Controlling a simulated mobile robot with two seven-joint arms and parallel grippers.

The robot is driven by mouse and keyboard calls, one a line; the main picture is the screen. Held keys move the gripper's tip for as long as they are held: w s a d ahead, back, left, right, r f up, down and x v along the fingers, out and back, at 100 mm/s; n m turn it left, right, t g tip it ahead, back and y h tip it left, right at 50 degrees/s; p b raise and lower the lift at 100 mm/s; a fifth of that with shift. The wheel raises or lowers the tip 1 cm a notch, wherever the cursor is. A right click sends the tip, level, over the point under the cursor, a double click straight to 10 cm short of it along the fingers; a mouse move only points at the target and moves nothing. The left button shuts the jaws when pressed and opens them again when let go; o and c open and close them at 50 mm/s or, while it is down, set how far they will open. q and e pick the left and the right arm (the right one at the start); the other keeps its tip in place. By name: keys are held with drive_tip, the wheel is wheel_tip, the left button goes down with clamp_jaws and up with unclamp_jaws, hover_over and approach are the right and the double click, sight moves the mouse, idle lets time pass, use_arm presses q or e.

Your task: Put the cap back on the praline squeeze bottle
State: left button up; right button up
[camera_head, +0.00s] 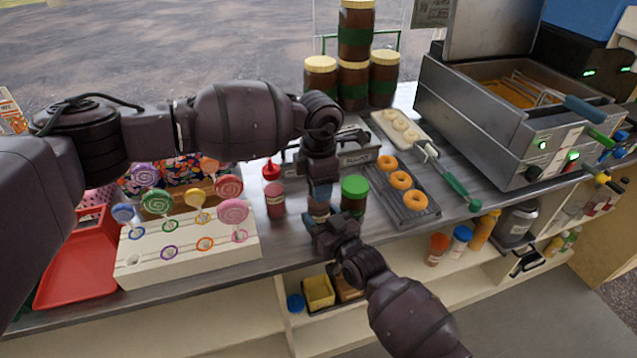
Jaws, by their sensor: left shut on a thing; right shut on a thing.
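My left gripper (320,188) points straight down over the counter, shut. It is shut on a small bluish piece, seemingly the cap, mostly hidden by the fingers. Directly below it stands a brown bottle (318,208), seemingly the praline squeeze bottle, upright. My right gripper (320,228) comes in from the front, lower in the picture, and is shut on this bottle's lower part. The fingers hide much of the bottle. I cannot tell whether cap and bottle touch.
A red-topped squeeze bottle (275,200) stands just left, a green-lidded jar (355,194) just right. A doughnut tray (417,219) lies further right, before the fryer (470,125). A white lollipop stand (190,265) fills the left. Stacked jars (353,85) stand behind.

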use_arm(q)
drive_tip(key=m, duration=0.6)
drive_tip(key=o, duration=1)
drive_tip(key=shift+r, duration=2.25)
drive_tip(key=shift+c, duration=0.2)
